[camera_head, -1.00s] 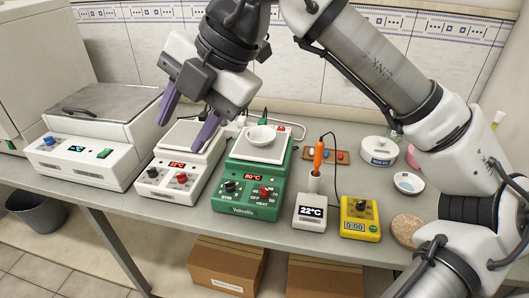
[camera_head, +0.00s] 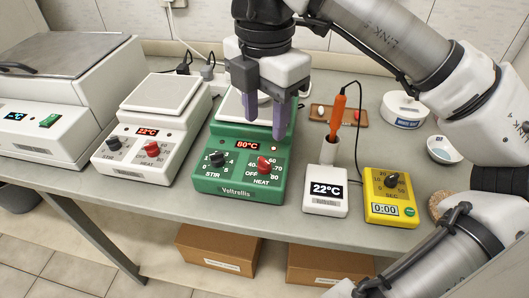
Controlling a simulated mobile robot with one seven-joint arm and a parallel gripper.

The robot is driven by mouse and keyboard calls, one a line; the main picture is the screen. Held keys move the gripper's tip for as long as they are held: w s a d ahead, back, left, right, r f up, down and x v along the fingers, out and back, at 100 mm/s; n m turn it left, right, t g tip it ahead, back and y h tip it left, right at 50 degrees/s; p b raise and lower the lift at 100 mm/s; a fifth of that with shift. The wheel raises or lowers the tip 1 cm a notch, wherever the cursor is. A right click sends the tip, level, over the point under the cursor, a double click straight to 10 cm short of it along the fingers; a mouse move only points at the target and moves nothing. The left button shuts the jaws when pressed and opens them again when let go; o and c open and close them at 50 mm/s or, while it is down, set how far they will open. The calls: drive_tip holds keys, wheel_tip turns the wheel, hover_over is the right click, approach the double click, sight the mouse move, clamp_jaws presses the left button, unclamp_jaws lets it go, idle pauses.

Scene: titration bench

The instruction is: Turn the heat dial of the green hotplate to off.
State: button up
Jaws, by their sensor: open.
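The green hotplate (camera_head: 226,188) stands on the bench in the middle of the view. Its display reads 80°C in red. Its red heat dial (camera_head: 264,165) is at the right of the front panel, over the label HEAT, with OFF printed at its lower left. The exact pointer direction is too small to tell. A black stir dial (camera_head: 217,158) is at the left of the panel. My gripper (camera_head: 267,130) is open and points down above the back of the hotplate's panel, with nothing between its purple fingers. It hides much of the white top plate; the white dish seen there before is hidden.
A white hotplate (camera_head: 150,130) with its own red dial stands close on the left. On the right are a 22°C thermometer box (camera_head: 325,203) with an orange probe (camera_head: 337,115) and cable, and a yellow timer (camera_head: 391,212). Cardboard boxes (camera_head: 218,249) lie under the bench.

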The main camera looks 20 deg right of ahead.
sight(265, 160)
wheel_tip(265, 160, down, 9)
idle(0.3)
clamp_jaws()
idle(0.3)
